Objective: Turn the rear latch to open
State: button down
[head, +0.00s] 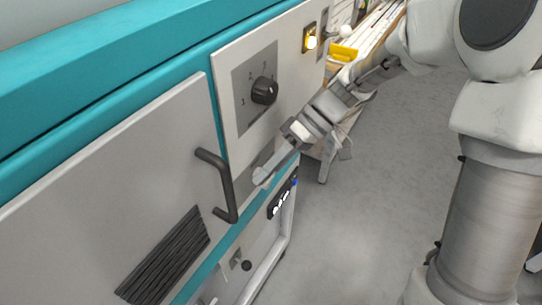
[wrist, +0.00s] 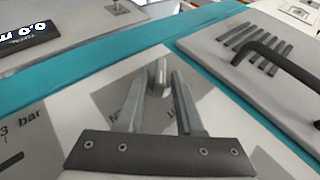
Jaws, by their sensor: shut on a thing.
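The latch is a small pale grey lever (wrist: 159,78) on a dark grey plate (wrist: 112,98) on the white cabinet front. In the wrist view my gripper (wrist: 170,85) has its two fingers on either side of the lever, closed on it. Printed letters on the plate are partly hidden by the fingers and unreadable. In the head view my gripper (head: 273,166) reaches down to the same plate (head: 262,157), right of a door handle. The lever's exact angle is hard to tell there.
A black bar handle (head: 229,187) sticks out from a vented door left of my gripper. A display (head: 281,203) sits below. Grey floor (head: 350,240) is clear at right.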

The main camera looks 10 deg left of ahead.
jog(key=g+y, duration=0.1)
jog(key=m+g+y+p, duration=0.1)
jog(key=g, duration=0.1)
jog(key=shift+w+d+f+g, duration=0.1)
jog(key=shift+w+f+g, duration=0.1)
jog(key=shift+g, duration=0.1)
jog(key=m+g+y, duration=0.1)
jog(key=g+y, duration=0.2)
jog(key=shift+f+m, duration=0.3)
jog(key=shift+m, duration=0.1)
jog(key=shift+g, duration=0.3)
jog(key=c, duration=0.9)
grip_release()
jog(key=v, duration=1.7)
jog(key=shift+w+d+f+p, duration=0.1)
jog(key=shift+d+f+p, duration=0.1)
jog(key=shift+p, duration=0.15)
jog(key=shift+r, duration=0.1)
